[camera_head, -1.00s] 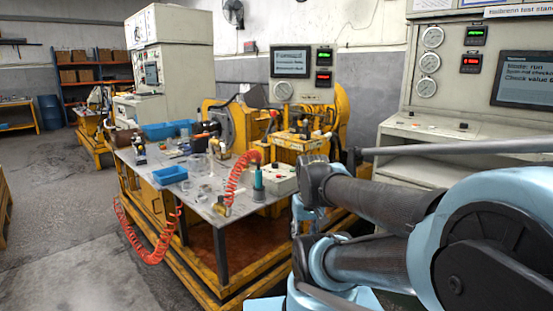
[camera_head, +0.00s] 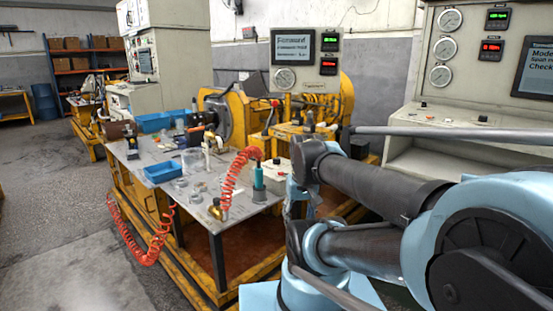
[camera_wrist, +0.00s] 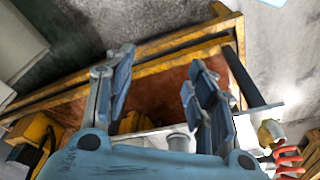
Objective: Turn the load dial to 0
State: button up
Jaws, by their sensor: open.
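I cannot tell for certain which control is the load dial. A small white control box (camera_head: 276,170) with dark and red knobs sits at the near right corner of the work table, partly hidden by my arm. A grey console (camera_head: 450,120) at the right has small knobs on its sloped desk, too small to read. My gripper (camera_wrist: 160,78) shows in the wrist view with its two blue fingers spread and nothing between them. It points down past the table's edge, over the yellow base frame and reddish floor tray. In the head view it is mostly hidden behind my arm.
The metal work table (camera_head: 236,207) holds blue bins (camera_head: 165,172), a teal bottle (camera_head: 259,178) and small parts. A red coiled hose (camera_head: 153,243) hangs off its front. A yellow motor rig (camera_head: 240,110) with a display (camera_head: 293,46) stands behind. Grey floor is free at left.

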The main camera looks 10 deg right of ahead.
jog(key=w+r+m, duration=0.2)
jog(key=w+r, duration=0.6)
jog(key=r, duration=0.1)
notch_tip(320, 180, up, 11)
jog(key=m+g, duration=0.2)
jog(key=m, duration=0.6)
send_over(277, 159)
jog(key=f, duration=1.6)
jog(key=shift+w+f, duration=0.25)
jog(key=shift+w, duration=0.05)
